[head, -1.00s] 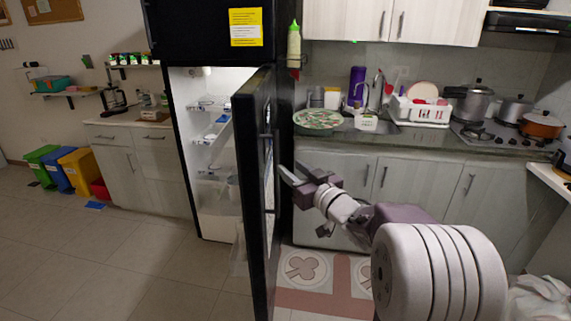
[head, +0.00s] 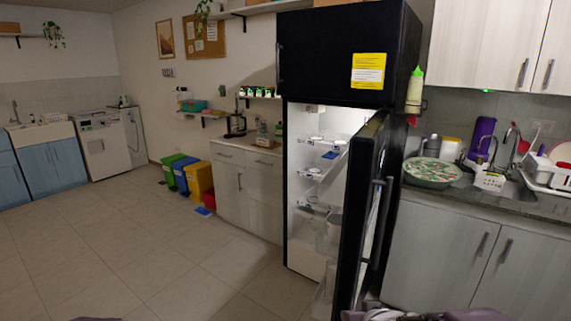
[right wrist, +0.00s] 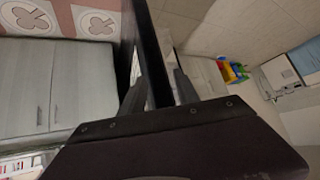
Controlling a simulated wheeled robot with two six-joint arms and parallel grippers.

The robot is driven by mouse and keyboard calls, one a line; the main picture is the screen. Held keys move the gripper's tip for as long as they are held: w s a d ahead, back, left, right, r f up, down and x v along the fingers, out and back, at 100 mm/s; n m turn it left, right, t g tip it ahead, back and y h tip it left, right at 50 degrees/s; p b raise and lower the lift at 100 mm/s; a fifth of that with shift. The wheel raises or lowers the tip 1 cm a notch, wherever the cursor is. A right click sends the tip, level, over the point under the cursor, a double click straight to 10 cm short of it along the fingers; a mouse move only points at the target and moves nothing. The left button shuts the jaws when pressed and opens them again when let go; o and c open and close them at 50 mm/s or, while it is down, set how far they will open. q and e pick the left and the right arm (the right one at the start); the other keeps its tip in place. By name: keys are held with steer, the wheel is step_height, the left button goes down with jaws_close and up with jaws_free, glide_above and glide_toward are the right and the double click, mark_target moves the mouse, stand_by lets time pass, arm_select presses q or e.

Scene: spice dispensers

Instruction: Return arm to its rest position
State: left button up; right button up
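My right gripper (right wrist: 158,78) shows in the right wrist view with its two fingers spread apart. The dark edge of the fridge door (right wrist: 150,45) runs between and beyond the fingers, and I cannot tell whether they touch it. In the head view only purple-grey parts of my right arm (head: 440,314) show at the bottom edge, below the door; its fingertips cannot be made out there. My left gripper is not in view; only a dark sliver of my body shows at the bottom left.
The black fridge (head: 345,50) stands with its lower door (head: 365,215) open, its lit shelves showing. Counter cabinets (head: 440,245) and a sink are on the right. Coloured bins (head: 197,180) stand by the left cabinet. The tiled floor (head: 150,260) at left is clear.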

steer(key=s+f+g, duration=0.3)
steer(key=s+f, duration=0.1)
steer(key=s, duration=0.3)
steer(key=s+f+g, duration=0.4)
steer(key=s, duration=0.2)
steer(key=s+r+p, duration=0.3)
steer(key=r+p, duration=0.9)
steer(key=shift+d+r+g+p, duration=0.15)
steer(key=shift+r+g+p, duration=0.15)
steer(key=shift+g+p, duration=0.1)
